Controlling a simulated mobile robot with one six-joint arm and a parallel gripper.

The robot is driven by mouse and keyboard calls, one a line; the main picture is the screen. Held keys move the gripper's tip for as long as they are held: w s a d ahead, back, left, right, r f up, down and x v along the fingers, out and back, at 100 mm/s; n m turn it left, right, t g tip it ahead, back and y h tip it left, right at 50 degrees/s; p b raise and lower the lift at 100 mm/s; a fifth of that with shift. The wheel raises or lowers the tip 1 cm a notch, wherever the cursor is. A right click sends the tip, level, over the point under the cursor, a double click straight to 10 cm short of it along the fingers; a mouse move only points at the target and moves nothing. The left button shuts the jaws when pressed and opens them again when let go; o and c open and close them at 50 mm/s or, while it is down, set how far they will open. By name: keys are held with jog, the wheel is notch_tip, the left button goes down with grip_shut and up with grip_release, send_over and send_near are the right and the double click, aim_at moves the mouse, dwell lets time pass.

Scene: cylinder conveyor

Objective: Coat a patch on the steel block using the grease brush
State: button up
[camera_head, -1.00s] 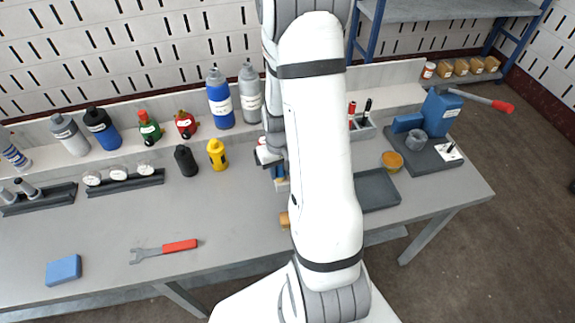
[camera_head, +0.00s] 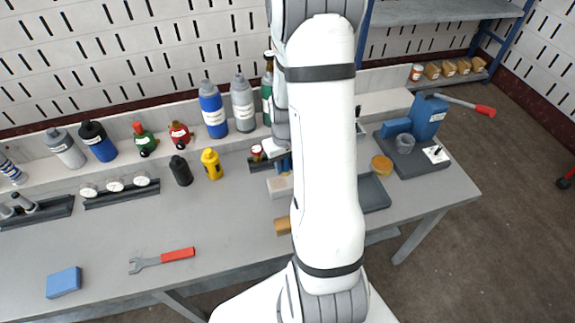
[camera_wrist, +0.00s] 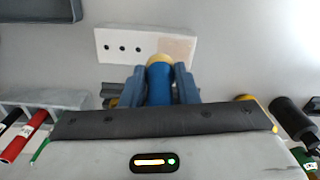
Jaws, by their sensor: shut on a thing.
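My gripper (camera_wrist: 160,82) is shut on the grease brush (camera_wrist: 160,88), which has a blue body and a yellow end. The steel block (camera_wrist: 112,38) is a pale slab with three dark holes and a faint beige patch (camera_wrist: 180,47) on its right part. The brush's yellow end overlaps the block's near edge in the wrist view; I cannot tell whether it touches. The bristles are hidden. In the head view my gripper (camera_head: 283,163) is partly hidden by my arm, just behind the block (camera_head: 276,187).
An orange-topped tin (camera_head: 381,165) and a dark tray (camera_head: 374,194) lie right of my arm. A blue press (camera_head: 427,117) stands at the bench's right end. Bottles line the back shelf. A red-handled wrench (camera_head: 163,260) and blue block (camera_head: 64,282) lie on the left, with clear bench around them.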

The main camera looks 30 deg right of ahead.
jog(key=shift+r+p, duration=0.75)
jog(key=shift+r, duration=0.75)
